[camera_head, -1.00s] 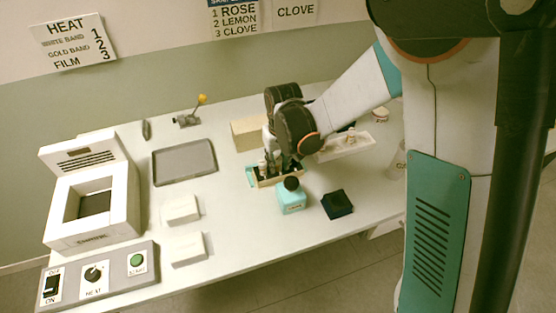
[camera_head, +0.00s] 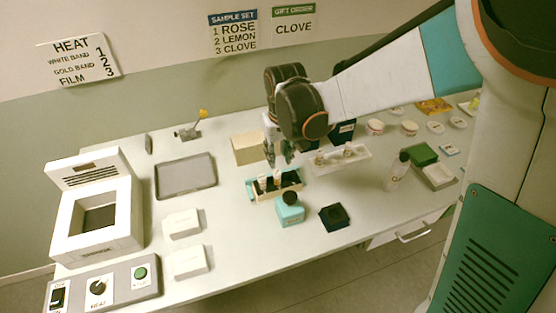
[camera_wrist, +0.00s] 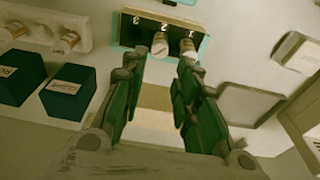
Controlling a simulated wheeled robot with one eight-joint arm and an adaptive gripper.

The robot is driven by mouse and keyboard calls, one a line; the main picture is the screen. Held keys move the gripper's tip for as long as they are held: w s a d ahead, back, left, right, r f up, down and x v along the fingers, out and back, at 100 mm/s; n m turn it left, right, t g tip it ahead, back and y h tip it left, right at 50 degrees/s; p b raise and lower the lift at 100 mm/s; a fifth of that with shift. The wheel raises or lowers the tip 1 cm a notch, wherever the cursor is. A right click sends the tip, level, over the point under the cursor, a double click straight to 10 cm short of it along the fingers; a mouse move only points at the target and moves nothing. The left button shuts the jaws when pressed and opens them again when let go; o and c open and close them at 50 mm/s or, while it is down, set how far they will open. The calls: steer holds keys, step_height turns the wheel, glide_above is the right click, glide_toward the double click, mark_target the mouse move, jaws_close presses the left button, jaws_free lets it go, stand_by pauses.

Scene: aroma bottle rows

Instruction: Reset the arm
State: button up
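My gripper (camera_head: 280,163) hangs above the small wooden rack (camera_head: 292,187) on the white table. In the wrist view, my gripper (camera_wrist: 159,66) has its two fingers spread apart with nothing held between them. The rack's slots are numbered 3, 2, 1 in that view. A small bottle (camera_wrist: 160,45) stands at slot 2 and another bottle (camera_wrist: 188,48) at slot 1; slot 3 looks empty. The two bottles also show upright in the rack in the head view, just below the fingertips.
A white tray (camera_head: 353,165) lies to the right, a cardboard box (camera_head: 246,148) behind. A grey tray (camera_head: 186,177) and white heater (camera_head: 98,228) are at left.

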steer(key=shift+s+r, duration=0.1)
steer(key=shift+r, duration=0.6)
steer(key=s+d+r+m+t+b, duration=0.1)
steer(key=s+d+r+m+t, duration=0.25)
steer(key=d+r, duration=0.65)
steer(key=s+d+f+t+b, duration=0.1)
steer(key=s+d, duration=0.2)
steer(key=s, duration=0.4)
steer(key=s+d+t+b, duration=0.1)
steer(key=s+d, duration=0.2)
steer(key=s, duration=0.5)
steer(key=shift+s+f, duration=0.25)
steer(key=shift+f, duration=0.1)
